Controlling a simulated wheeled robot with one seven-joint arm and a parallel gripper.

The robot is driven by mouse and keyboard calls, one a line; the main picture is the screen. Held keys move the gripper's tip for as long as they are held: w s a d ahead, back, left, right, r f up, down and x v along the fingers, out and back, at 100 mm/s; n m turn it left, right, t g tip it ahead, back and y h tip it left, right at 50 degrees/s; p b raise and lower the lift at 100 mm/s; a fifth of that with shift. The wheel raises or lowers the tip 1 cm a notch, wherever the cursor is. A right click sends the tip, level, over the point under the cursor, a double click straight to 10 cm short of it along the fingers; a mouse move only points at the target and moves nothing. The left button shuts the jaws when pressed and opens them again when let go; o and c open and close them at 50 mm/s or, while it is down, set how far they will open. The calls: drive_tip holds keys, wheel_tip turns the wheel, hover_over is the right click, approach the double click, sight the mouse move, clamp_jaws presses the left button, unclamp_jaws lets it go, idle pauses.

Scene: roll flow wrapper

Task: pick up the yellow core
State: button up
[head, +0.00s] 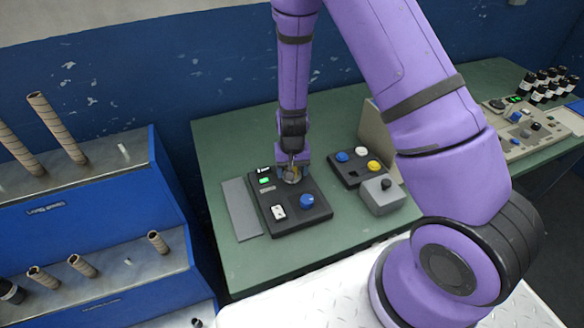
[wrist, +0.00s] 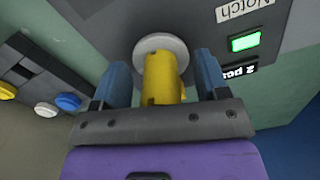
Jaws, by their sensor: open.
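The yellow core (wrist: 162,78) is a short yellow cylinder with a slot or notch, standing out from a round pale disc (wrist: 176,46) on the dark control box. In the wrist view my gripper (wrist: 165,85) is open, with one blue finger on each side of the core and a visible gap to each. In the head view my gripper (head: 291,168) points down at the back of the black control box (head: 286,214). There the core is small and mostly hidden by the gripper.
The box carries a lit green display (head: 265,181), a white switch (head: 278,212) and a blue knob (head: 307,200). A second box (head: 345,176) with coloured buttons and a grey box (head: 382,194) stand to the right. A blue rack (head: 100,240) with cardboard tubes stands left.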

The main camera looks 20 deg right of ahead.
drive_tip(key=shift+c, duration=0.2)
drive_tip(key=c, duration=1)
drive_tip(key=shift+r, duration=0.1)
